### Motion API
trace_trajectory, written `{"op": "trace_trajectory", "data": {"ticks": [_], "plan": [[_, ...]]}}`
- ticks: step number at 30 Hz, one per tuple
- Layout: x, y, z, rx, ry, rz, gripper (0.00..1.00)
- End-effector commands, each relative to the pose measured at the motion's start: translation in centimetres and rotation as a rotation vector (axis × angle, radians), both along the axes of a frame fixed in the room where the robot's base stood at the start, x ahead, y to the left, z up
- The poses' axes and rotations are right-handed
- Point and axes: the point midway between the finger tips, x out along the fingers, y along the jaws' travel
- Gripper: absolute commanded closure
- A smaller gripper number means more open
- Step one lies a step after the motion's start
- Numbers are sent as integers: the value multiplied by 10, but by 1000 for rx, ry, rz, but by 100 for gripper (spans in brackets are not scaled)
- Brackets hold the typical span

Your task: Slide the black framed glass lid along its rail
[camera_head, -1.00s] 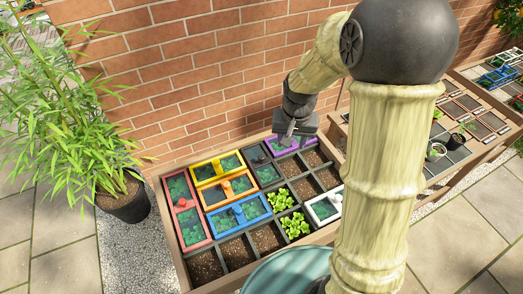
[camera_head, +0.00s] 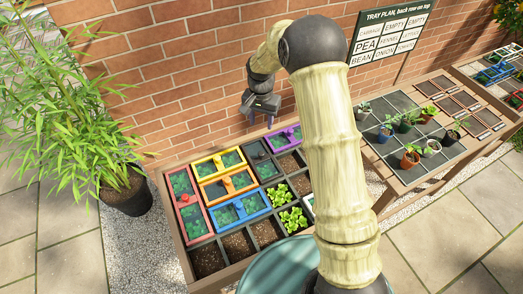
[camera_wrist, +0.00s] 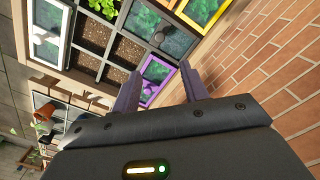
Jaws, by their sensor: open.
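The black framed glass lid (camera_head: 262,160) lies in the planter grid, between the yellow and orange lids on its left and the purple lid on its right. Its dark panes and small dark knob show; in the wrist view the lid (camera_wrist: 158,30) is at the top centre. My gripper (camera_head: 262,119) is open and empty, raised behind the planter's back edge near the brick wall. In the wrist view its two fingers (camera_wrist: 160,86) stand apart, with the purple lid (camera_wrist: 157,78) seen between them. The fingers do not touch the black lid.
Red (camera_head: 188,203), yellow (camera_head: 217,165), orange (camera_head: 229,186) and blue (camera_head: 240,211) lids lie nearby. Open soil cells and lettuce (camera_head: 293,219) are at the front. The brick wall (camera_head: 180,75) is close behind. A potted bamboo (camera_head: 125,190) stands left; a pot table (camera_head: 385,150) is right.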

Motion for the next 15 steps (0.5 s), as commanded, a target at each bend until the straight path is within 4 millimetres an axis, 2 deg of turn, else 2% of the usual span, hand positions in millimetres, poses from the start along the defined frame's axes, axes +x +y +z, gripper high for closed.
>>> {"op": "trace_trajectory", "data": {"ticks": [5, 15], "plan": [[-1, 0, -23, -1, 6, 0, 56], [-2, 0, -82, -1, 6, 0, 56]]}}
